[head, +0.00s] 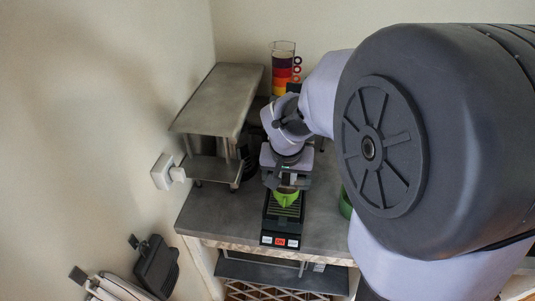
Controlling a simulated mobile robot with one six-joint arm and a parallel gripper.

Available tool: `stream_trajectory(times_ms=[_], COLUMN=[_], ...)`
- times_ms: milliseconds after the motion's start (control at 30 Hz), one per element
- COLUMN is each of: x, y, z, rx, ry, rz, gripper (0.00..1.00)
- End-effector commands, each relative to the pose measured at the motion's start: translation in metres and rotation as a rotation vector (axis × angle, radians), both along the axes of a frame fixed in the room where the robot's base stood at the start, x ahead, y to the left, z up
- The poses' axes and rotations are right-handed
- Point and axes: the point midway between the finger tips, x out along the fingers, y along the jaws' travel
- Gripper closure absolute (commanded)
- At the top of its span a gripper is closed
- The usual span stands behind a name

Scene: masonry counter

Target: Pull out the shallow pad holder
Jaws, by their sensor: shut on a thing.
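A black machine (268,228) stands near the front edge of the grey counter. It has a slatted top and a red and white label or button strip on its front. My gripper (286,187) reaches down from above at its back end. It is shut on a bright green piece (288,199), which sits at or just above the slats. This may be the shallow pad holder; its full shape is hidden by the gripper. I cannot tell whether it touches the machine.
A metal shelf (221,96) stands on the counter (215,212) at the left. Another green object (345,204) is to the right, partly behind my arm. A socket with a plug (163,172) is on the left wall.

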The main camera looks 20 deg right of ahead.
Motion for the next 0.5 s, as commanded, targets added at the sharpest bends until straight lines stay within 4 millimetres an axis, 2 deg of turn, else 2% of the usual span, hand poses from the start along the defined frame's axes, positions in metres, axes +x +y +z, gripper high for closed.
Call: stream_trajectory(times_ms=[500], x=[0.0], y=[0.0], z=[0.02], rx=[0.0], ry=[-0.001], rz=[0.0], gripper=[1.0])
